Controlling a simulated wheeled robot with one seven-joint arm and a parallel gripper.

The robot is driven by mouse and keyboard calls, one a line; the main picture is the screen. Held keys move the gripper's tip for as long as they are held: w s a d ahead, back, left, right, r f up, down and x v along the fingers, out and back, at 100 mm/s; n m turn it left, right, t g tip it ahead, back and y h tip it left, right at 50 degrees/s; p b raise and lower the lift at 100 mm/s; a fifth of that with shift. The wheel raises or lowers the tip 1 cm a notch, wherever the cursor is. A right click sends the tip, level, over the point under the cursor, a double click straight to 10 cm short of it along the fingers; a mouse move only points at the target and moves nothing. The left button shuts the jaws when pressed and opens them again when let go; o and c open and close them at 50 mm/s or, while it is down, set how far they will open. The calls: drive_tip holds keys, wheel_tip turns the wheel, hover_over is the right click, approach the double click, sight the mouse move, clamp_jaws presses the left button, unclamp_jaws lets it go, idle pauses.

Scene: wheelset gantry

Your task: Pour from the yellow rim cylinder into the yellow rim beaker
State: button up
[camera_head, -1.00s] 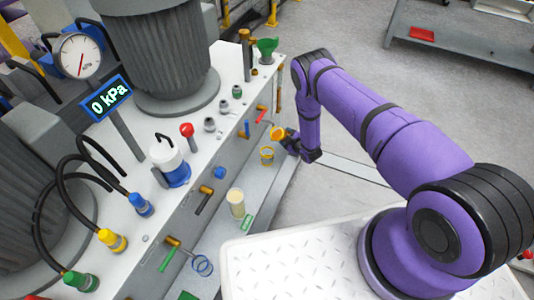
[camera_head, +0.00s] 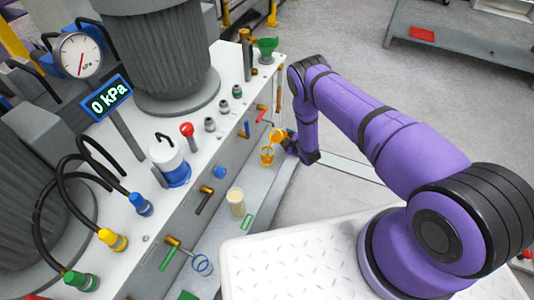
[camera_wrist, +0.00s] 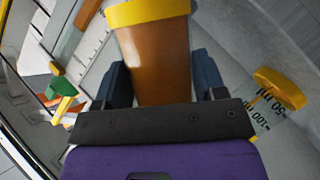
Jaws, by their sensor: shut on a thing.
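The yellow rim cylinder (camera_wrist: 152,55) is held between the two fingers of my gripper (camera_wrist: 160,80) in the wrist view, with orange-brown liquid showing inside it. In the head view the cylinder (camera_head: 278,135) is tilted, its mouth toward the left, just above the yellow rim beaker (camera_head: 267,156). The beaker stands on the lower ledge and looks orange inside. In the wrist view the beaker (camera_wrist: 280,88) is at the right, with its yellow rim and volume marks showing. My gripper (camera_head: 288,140) is small in the head view and its fingers are partly hidden.
A cream cylinder (camera_head: 236,203) stands on the lower ledge (camera_head: 258,190), nearer than the beaker. Coloured-handled valves line the bench's front face. A green funnel (camera_head: 267,47) stands at the bench's far end.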

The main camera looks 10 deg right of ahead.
drive_tip(key=shift+f+n, duration=0.3)
drive_tip(key=shift+d+r+n+t+h+p, duration=0.1)
drive_tip(key=shift+r+n+t+h+p, duration=0.4)
drive_tip(key=shift+r+n, duration=0.4)
idle(1.6)
